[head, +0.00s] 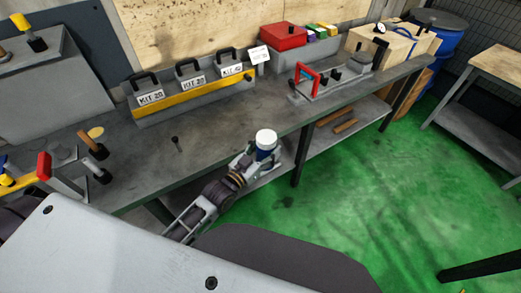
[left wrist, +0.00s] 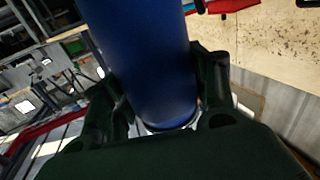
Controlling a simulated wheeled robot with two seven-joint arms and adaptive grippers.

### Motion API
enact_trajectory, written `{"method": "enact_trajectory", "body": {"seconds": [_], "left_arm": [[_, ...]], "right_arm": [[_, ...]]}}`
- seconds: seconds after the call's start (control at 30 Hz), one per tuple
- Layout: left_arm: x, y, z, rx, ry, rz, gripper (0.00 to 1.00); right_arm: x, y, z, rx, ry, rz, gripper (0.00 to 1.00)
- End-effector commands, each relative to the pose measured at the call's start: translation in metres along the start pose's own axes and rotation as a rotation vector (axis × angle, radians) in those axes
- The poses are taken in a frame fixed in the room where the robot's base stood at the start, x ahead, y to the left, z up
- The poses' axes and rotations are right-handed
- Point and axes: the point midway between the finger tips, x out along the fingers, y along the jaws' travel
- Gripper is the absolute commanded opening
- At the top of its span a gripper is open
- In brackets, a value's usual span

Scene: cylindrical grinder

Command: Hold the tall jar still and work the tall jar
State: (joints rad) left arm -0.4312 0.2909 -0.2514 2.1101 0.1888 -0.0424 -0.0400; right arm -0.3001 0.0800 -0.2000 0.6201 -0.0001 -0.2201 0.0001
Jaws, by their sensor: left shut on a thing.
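The tall jar (head: 265,151) has a blue body and a white lid (head: 266,136). In the head view it stands roughly upright at the front edge of the grey workbench, held in the left gripper (head: 250,158). In the left wrist view the blue jar body (left wrist: 146,60) fills the middle, between the two dark fingers of the left gripper (left wrist: 155,110). The left gripper is shut on the jar. The jar's lower part is mostly hidden by the gripper in the head view. My right gripper is not in view.
The grey workbench (head: 215,135) has bare room behind the jar. A rack of KIT boxes (head: 190,95) with a yellow strip stands at the back. A small peg (head: 175,142) stands left of the jar. A red-handled fixture (head: 308,77) is at the right. Green floor (head: 390,190) is open.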

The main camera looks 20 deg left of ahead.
Motion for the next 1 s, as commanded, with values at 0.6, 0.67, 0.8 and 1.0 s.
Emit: {"method": "enact_trajectory", "body": {"seconds": [0.6,0.67,0.8,1.0], "left_arm": [[0.018,0.036,-0.029,0.002,0.003,0.173,0.16],[0.019,0.040,-0.031,0.002,0.002,0.190,0.16],[0.023,0.048,-0.037,0.003,0.001,0.229,0.16],[0.028,0.058,-0.045,0.002,0.003,0.278,0.16]], "right_arm": [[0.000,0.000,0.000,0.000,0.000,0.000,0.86],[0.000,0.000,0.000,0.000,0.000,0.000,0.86],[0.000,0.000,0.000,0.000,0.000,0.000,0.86],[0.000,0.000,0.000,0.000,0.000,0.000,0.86]]}}
